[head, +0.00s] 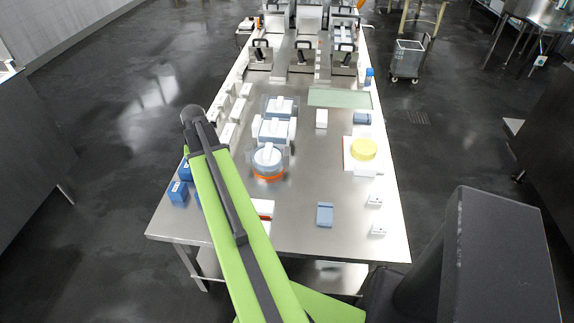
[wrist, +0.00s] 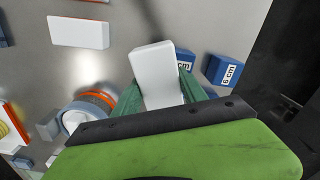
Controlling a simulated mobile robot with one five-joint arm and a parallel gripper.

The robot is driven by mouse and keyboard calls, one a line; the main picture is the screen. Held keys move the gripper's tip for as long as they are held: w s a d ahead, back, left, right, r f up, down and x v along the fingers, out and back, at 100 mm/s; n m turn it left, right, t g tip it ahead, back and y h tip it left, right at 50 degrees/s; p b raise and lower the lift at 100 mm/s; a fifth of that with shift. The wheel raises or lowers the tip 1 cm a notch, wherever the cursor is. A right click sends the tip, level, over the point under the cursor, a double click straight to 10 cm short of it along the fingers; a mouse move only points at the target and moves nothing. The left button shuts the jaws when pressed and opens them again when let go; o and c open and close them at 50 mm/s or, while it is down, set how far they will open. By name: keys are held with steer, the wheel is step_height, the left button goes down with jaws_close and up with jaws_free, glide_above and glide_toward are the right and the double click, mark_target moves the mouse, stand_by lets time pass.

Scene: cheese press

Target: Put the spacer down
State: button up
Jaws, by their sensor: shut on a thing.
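The spacer, a plain white block (wrist: 155,66), is in my gripper (wrist: 160,92) in the wrist view. The green fingers are shut on its two sides, and its far end sticks out beyond them. Whether its underside touches the table cannot be told. Two blue blocks with white labels, one (wrist: 222,70) reading "6 cm", lie just right of the fingers. In the head view my arm covers the gripper and the spacer. The blue blocks (head: 178,192) show there left of the arm, near the table's left edge.
The steel table (head: 300,205) has free room in its middle and front. A round mould with an orange ring (head: 268,160) stands right of my arm. A yellow cheese (head: 363,149) and a blue-grey block (head: 325,214) are further right. Presses (head: 304,50) stand at the far end.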

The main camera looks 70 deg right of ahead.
mark_target(263, 192)
steer(key=s+d+m, duration=0.4)
steer(key=s+d, duration=0.6)
steer(key=s, duration=0.5)
step_height(263, 192, down, 11)
steer(key=b, duration=1.1)
steer(key=shift+d, duration=0.1)
steer(key=shift+r, duration=0.15)
steer(key=o, duration=1.5)
step_height(263, 192, up, 12)
steer(key=p, duration=1.2)
steer(key=shift+p, duration=0.3)
